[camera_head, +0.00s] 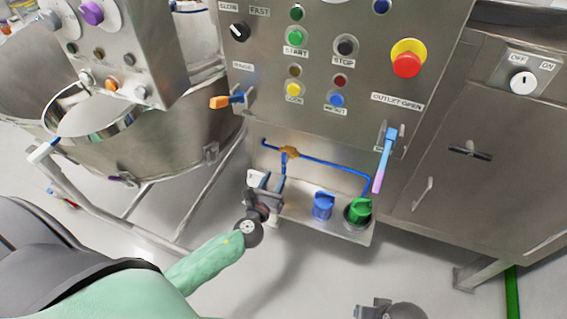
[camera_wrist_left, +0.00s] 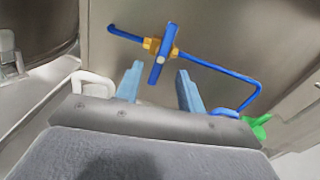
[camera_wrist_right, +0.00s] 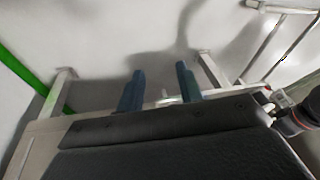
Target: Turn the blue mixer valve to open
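The blue mixer valve has a brass body (camera_head: 289,152) on a thin blue pipe along the lower panel. Its blue bar handle (camera_wrist_left: 161,55) stands across the pipe in the left wrist view; in the head view the handle (camera_head: 284,163) hangs below the brass body. My left gripper (camera_head: 269,182) is just below the valve. In the left wrist view, its two blue fingers (camera_wrist_left: 158,85) are apart and empty, with the handle beyond and between them, seemingly not touched. My right gripper (camera_wrist_right: 159,88) is open and empty over the floor; only part shows at the head view's bottom edge.
A blue knob (camera_head: 323,205) and a green knob (camera_head: 358,211) sit on the ledge right of the valve. A blue-and-pink lever (camera_head: 385,160) hangs at the right, an orange-ended lever (camera_head: 225,101) at the upper left. A steel bowl (camera_head: 150,140) stands left.

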